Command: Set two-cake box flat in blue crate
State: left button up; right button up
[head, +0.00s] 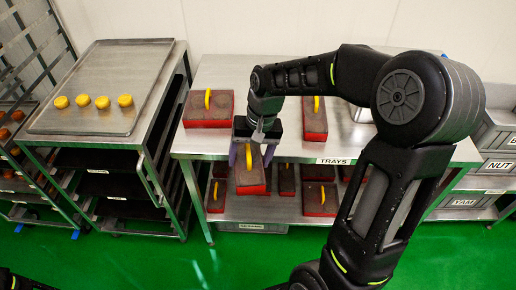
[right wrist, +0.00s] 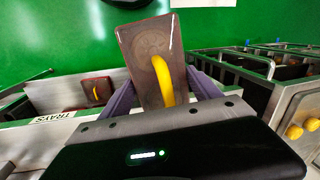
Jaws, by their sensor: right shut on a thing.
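My right gripper (head: 249,158) is shut on a red box (head: 250,181) with a brown top and a yellow handle. The held box is in front of the steel table's front edge, above the lower shelf. In the right wrist view the box (right wrist: 143,48) sits between the purple fingers, with faint round marks on its top. How many cakes it holds I cannot tell. No blue crate shows in either view. My left gripper is not in view.
Similar red boxes stand on the steel table (head: 222,75), one (head: 207,109) at its left, and on its lower shelf. A rack at left carries a tray (head: 105,85) with several yellow cakes. Grey labelled bins (head: 494,165) stand at right. Green floor (head: 270,255) in front is clear.

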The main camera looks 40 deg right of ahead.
jog(key=w+a+f+n, duration=0.2)
jog(key=a+f, duration=0.3)
jog(key=f, duration=0.2)
jog(key=w+a+f+n+g, duration=0.1)
jog(key=w+a+f+n, duration=0.1)
jog(key=a+f, duration=0.3)
notch_tip(320, 180, down, 3)
jog(key=shift+w+f+n, duration=0.1)
jog(key=shift+w+n, duration=0.3)
jog(key=shift+n, duration=0.4)
